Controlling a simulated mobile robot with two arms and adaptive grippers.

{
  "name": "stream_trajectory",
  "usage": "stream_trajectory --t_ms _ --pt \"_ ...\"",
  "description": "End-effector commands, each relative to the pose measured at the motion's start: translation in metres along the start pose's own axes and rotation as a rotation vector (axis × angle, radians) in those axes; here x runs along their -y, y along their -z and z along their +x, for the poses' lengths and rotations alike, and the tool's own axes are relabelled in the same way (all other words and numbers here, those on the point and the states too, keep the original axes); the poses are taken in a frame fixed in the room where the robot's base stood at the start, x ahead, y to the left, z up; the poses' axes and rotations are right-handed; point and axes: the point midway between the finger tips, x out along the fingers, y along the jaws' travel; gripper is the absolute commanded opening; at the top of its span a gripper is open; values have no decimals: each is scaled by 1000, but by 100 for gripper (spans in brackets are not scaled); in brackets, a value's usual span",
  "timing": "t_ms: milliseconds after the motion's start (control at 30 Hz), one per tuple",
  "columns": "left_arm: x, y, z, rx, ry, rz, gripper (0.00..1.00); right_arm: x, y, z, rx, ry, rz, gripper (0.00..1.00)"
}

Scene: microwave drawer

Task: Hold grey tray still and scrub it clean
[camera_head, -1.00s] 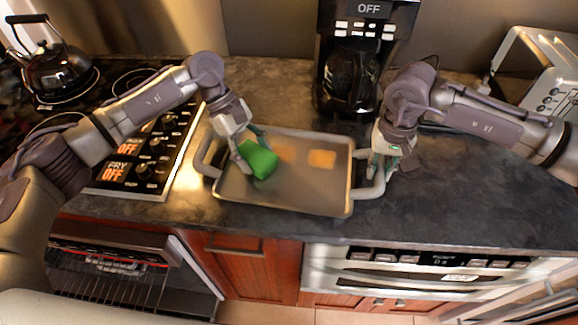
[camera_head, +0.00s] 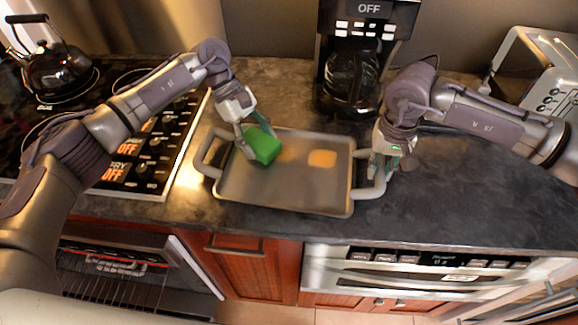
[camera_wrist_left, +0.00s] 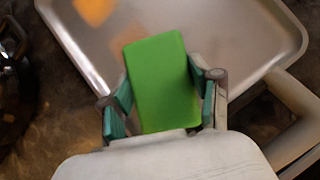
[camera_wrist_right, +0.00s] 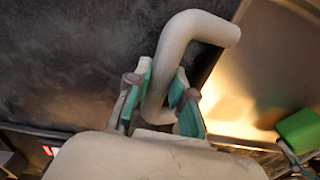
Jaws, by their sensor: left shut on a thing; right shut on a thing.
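The grey tray (camera_head: 290,193) lies on the dark counter with a handle at each short end. An orange stain (camera_head: 322,158) shows right of its middle, and a fainter orange patch (camera_head: 286,155) shows beside the sponge. My left gripper (camera_head: 252,135) is shut on a green sponge (camera_head: 264,146) over the tray's back left part. In the left wrist view the sponge (camera_wrist_left: 163,84) sits between both fingers. My right gripper (camera_head: 380,164) is shut on the tray's right handle (camera_head: 372,190). The right wrist view shows the handle (camera_wrist_right: 172,60) between the fingers.
A coffee maker (camera_head: 352,75) stands behind the tray. A toaster (camera_head: 540,75) is at the back right. A stove (camera_head: 150,150) with a kettle (camera_head: 55,72) lies left. The counter (camera_head: 470,205) right of the tray is clear.

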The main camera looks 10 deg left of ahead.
Motion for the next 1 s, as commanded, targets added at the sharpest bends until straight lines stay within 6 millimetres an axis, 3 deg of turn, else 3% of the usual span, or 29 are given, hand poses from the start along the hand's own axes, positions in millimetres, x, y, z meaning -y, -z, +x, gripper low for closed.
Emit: stream_trajectory --t_ms 700,1000 --pt "0 3 6 0 0 -1 0 1 0 0 0 1 -1 0" --pt "-7 -10 15 1 1 1 0 1 0 0 0 2 -2 0"
